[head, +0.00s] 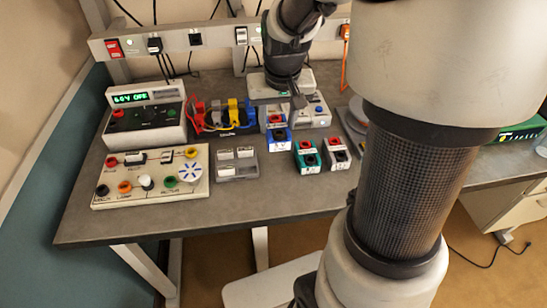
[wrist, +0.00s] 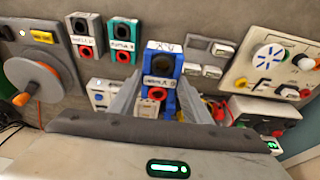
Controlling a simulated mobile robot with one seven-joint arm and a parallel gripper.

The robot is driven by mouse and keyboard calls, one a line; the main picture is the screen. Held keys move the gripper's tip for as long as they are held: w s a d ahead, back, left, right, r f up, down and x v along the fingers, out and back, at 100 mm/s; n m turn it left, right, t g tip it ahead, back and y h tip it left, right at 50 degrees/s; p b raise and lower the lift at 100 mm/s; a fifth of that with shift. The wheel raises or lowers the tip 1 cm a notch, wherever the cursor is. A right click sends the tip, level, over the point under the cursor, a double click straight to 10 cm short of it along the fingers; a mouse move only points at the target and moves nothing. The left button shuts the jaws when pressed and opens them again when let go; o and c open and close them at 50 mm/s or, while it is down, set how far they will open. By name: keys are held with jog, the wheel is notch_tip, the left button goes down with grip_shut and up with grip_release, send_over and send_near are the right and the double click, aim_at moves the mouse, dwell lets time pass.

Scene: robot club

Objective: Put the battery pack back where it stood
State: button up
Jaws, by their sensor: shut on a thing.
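A blue battery pack (head: 277,143) with a white face, a red socket and a black socket is below my gripper (head: 290,98) in the head view. In the wrist view, the blue pack (wrist: 161,68) is between the two grey fingers of my gripper (wrist: 157,92), which is shut on it. It looks upright; I cannot tell whether its base touches the bench.
A grey holder with white blocks (head: 237,170) is left of the packs. A socket board (head: 130,190) and a power supply (head: 145,118) stand further left. A rack of coloured leads (head: 228,116) is behind. The bench front is clear.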

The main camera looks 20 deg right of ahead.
notch_tip(320, 180, down, 10)
jog(key=shift+s+r+b, duration=0.1)
jog(key=shift+s+b, duration=0.05)
jog(key=shift+b, duration=0.5)
jog(key=shift+f, duration=0.25)
jog(key=o, duration=1.4)
jog(key=shift+r, duration=0.15)
